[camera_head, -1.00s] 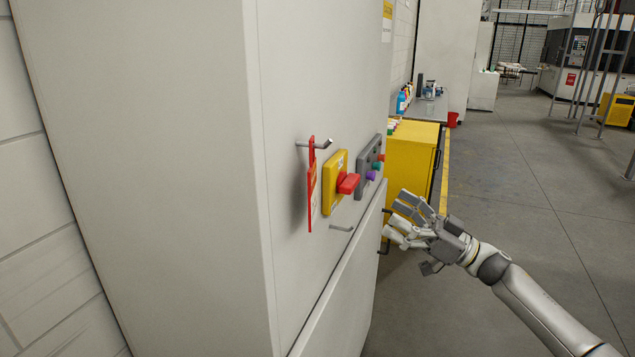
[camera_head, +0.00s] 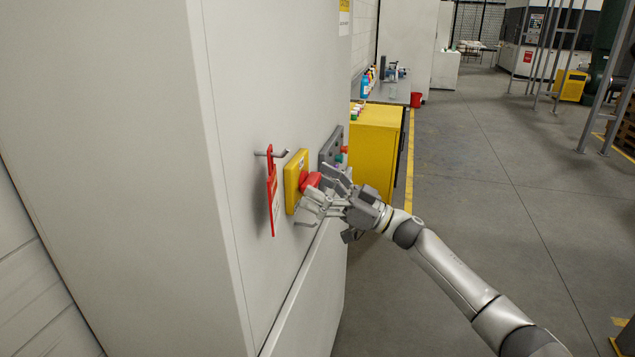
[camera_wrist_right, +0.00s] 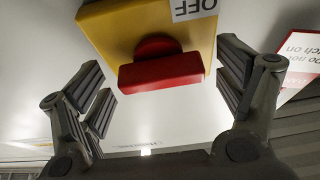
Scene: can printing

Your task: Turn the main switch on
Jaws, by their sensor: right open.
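The main switch is a red handle (camera_head: 311,180) on a yellow plate (camera_head: 294,182), mounted on the side of a tall pale cabinet. In the right wrist view the red handle (camera_wrist_right: 161,72) lies crosswise in front of the yellow plate (camera_wrist_right: 128,32), with an upside-down OFF label (camera_wrist_right: 194,7) at the plate's edge. My right gripper (camera_head: 322,192) is open at the switch. In the wrist view its fingers (camera_wrist_right: 168,95) stand on either side of the handle, with gaps on both sides. In the head view the fingers partly cover the handle. My left gripper is not in view.
A red tag (camera_head: 272,195) hangs from a hook left of the switch. A grey button panel (camera_head: 331,148) is just right of it. A yellow cabinet (camera_head: 377,150) stands beyond. The floor (camera_head: 470,190) to the right is clear.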

